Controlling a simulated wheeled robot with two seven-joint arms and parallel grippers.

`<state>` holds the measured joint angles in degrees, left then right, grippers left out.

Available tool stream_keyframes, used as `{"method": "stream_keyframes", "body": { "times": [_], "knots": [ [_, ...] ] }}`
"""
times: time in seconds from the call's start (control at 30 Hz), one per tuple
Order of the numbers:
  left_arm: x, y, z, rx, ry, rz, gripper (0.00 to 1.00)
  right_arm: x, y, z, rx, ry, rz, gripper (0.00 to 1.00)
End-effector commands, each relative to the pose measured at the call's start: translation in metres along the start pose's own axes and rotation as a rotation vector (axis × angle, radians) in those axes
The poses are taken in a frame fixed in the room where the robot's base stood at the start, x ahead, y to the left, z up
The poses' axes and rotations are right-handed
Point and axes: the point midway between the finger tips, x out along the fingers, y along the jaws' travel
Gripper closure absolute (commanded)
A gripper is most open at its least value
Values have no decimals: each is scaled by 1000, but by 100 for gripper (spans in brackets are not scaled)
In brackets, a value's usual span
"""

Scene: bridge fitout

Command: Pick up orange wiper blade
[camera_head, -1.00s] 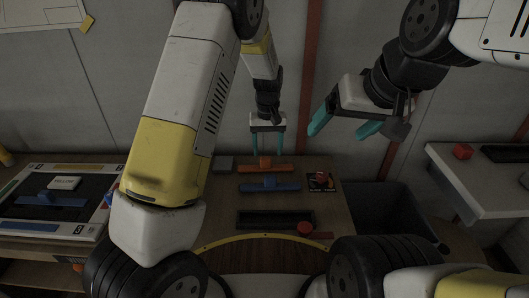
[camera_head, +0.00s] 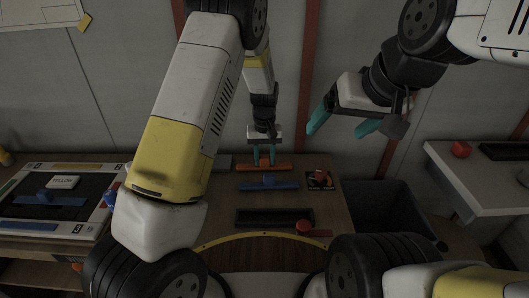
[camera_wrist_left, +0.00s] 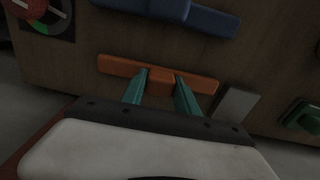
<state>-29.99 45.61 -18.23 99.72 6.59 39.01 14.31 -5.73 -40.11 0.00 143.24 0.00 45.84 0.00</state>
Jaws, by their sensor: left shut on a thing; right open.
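The orange wiper blade (camera_head: 280,167) lies crosswise near the back of the wooden table in the head view. It also shows in the left wrist view (camera_wrist_left: 198,83) as a long flat bar with a raised block in the middle. My left gripper (camera_head: 264,160) points down at it, with its teal fingers on either side of the middle block, shut on it. The blade appears to rest on the table; no lift shows. My right gripper (camera_head: 340,122) is open and empty, high up in front of the wall.
A blue wiper blade (camera_head: 268,182) lies just in front of the orange one. A grey block (camera_head: 222,162) is to the left. A dial card with a red knob (camera_head: 320,179), a black tray (camera_head: 262,218) and a dark bin (camera_head: 390,207) are to the right and front.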

Motion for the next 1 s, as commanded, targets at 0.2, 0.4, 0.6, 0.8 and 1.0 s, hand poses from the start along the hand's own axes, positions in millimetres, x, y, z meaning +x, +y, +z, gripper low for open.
{"method": "stream_keyframes", "body": {
  "times": [0.2, 0.4, 0.6, 0.8, 1.0],
  "knots": [
    [-2, 0, 0, 0, 1, 1, 100, 0, 0, 0, 0, 0, 0, 17],
    [-28, 1, -1, 1, 5, 2, 100, 0, 0, 0, 0, 0, 0, 17],
    [-69, 1, -1, 1, 4, 2, 100, 0, 0, 0, 0, 0, 0, 17],
    [-95, 0, 0, 0, 2, 1, 100, 0, 0, 0, 0, 0, 0, 17],
    [-101, 0, 0, 0, -1, 0, 100, 0, 0, 0, 0, 0, 0, 17]
  ]
}}
